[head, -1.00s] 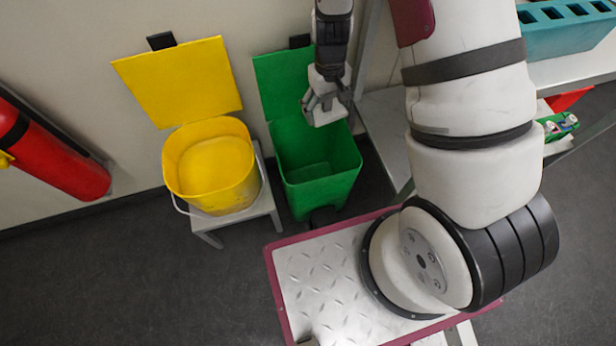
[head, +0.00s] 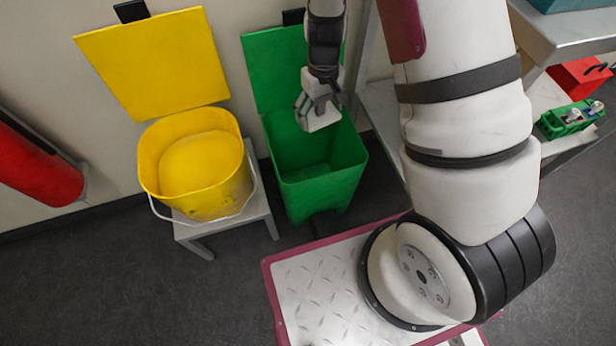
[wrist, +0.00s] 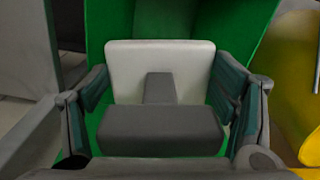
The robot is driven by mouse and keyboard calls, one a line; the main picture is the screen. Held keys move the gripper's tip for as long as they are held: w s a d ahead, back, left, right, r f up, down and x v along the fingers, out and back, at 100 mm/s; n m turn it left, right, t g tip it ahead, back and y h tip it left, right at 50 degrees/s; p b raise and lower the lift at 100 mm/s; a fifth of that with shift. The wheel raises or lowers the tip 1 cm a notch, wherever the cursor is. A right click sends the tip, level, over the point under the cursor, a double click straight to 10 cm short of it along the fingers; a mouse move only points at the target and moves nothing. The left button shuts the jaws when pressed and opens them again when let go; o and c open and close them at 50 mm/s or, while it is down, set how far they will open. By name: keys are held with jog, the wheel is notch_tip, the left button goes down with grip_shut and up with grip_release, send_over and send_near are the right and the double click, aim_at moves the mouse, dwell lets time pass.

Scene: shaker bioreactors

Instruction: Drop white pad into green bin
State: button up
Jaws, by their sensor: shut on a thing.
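The white pad (wrist: 160,60) is between the fingers of my gripper (wrist: 160,95) in the wrist view, with green bin surfaces behind it. In the head view the pad (head: 318,122) shows as a pale block at the end of my gripper (head: 319,108). My gripper is shut on it and hangs over the back part of the green bin's (head: 335,190) opening. The bin's lid stands open against the wall, and the visible part of its inside looks empty. The gripper hides part of the bin's back rim and lid.
A yellow bin (head: 205,200) with its lid raised stands on a small stool (head: 250,212) left of the green bin. A red cylinder (head: 40,170) is at the far left. A metal shelf (head: 570,45) with a green rack (head: 568,120) and a red box (head: 580,77) is at the right.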

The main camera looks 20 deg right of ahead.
notch_tip(320, 180, down, 4)
jog(key=b, duration=0.2)
jog(key=shift+b, duration=0.35)
jog(key=o, duration=1.2)
jog(key=shift+o, duration=0.2)
jog(key=shift+r, duration=0.15)
notch_tip(320, 180, up, 11)
jog(key=shift+r, duration=0.35)
